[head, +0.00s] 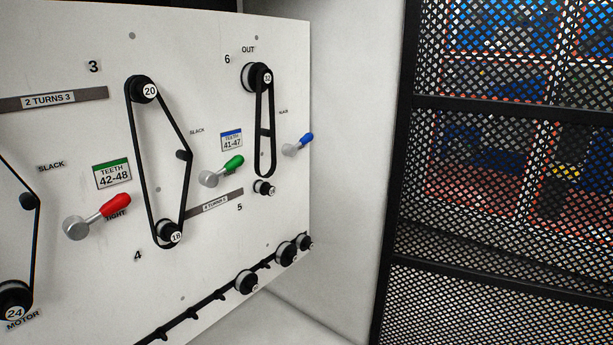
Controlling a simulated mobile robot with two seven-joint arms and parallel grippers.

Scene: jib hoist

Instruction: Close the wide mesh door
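The wide mesh door (400,180) fills the right side of the head view. It has a black frame with crossbars and black diamond mesh, and stands at an angle beside the white cabinet. Its upright frame edge is close to the cabinet's inner side wall. Its right part and lower end run out of the picture, so I cannot see its free edge or any handle. Neither of my grippers is in view.
A white panel (70,150) at the left carries belts, pulleys and red (116,206), green (233,163) and blue (305,139) knobbed levers. A rail (192,312) with spare pulleys runs along its bottom. Blue and red shapes show blurred behind the mesh.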

